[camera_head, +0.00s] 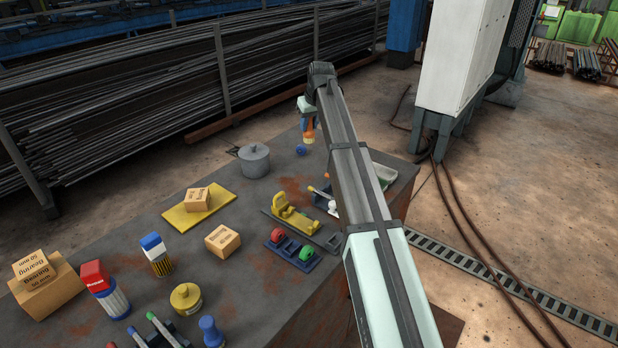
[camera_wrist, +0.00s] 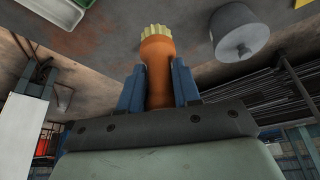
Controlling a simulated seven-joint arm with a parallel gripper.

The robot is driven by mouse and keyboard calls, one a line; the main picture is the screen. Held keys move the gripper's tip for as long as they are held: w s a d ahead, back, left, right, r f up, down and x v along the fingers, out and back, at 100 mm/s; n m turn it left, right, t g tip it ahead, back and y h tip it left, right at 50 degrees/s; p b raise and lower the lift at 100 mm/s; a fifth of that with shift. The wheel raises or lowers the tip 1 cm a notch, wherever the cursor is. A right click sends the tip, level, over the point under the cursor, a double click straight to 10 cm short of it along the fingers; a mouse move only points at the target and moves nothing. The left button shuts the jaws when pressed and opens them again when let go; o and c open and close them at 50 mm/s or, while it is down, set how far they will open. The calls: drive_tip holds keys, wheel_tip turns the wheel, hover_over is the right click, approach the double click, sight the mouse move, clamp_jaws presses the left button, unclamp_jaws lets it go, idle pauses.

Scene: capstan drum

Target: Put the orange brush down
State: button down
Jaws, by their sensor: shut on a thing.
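The orange brush (camera_head: 309,132) with pale yellow bristles hangs below my gripper (camera_head: 307,122) at the far side of the dark workbench (camera_head: 235,285), bristles down. In the wrist view the orange brush (camera_wrist: 158,75) stands between the two blue fingers of my gripper (camera_wrist: 158,88), which are shut on its handle. The bristle end points away from the gripper toward the bench surface. I cannot tell whether the bristles touch the bench.
A small blue ball (camera_head: 301,150) lies just in front of the brush. A grey lidded pot (camera_head: 254,162) stands to the left. A yellow clamp (camera_head: 293,219), a blue holder (camera_head: 291,250) and a yellow board (camera_head: 177,221) lie nearer. Bare bench shows between pot and clamp.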

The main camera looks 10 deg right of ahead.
wheel_tip(320, 180, down, 15)
drive_tip(key=shift+r, duration=0.2)
idle(0.6)
drive_tip(key=shift+f, duration=0.15)
drive_tip(key=c, duration=0.8)
unclamp_jaws()
drive_tip(key=v, duration=1.2)
